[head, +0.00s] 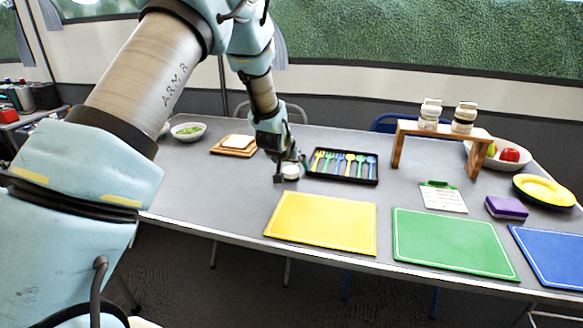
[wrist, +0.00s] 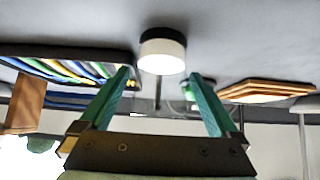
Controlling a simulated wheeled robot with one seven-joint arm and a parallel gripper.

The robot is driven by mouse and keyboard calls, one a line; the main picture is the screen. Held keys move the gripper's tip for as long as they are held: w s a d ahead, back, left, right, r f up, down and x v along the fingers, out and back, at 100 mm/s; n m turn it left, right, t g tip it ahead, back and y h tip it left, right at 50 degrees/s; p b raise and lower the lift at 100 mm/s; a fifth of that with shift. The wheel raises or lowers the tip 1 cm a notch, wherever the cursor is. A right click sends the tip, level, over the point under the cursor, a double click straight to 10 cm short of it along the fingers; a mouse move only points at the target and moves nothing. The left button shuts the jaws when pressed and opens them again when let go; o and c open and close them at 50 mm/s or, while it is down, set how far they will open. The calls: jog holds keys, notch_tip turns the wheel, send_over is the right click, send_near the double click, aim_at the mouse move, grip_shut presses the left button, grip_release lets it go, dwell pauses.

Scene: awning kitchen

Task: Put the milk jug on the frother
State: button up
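A low round white thing with a black base (head: 291,172) stands on the grey table beside the black cutlery tray. It may be the frother; I cannot tell whether a separate jug is part of it. No distinct milk jug can be made out elsewhere. My gripper (head: 285,170) is low over the table, right by this white thing and partly in front of it. In the wrist view, which appears upside down, the white and black thing (wrist: 162,52) lies beyond and between the fingertips. My gripper (wrist: 162,76) is open, with nothing between its two teal fingers.
The cutlery tray (head: 342,178) lies just right of the gripper, and a wooden board with bread (head: 235,151) lies left. A yellow mat (head: 322,222) is in front. A wooden stand with two jars (head: 440,131) stands farther right. A bowl (head: 188,132) is at the left.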

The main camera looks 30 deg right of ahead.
grip_shut()
dwell(0.6)
jog(key=shift+r, duration=0.2)
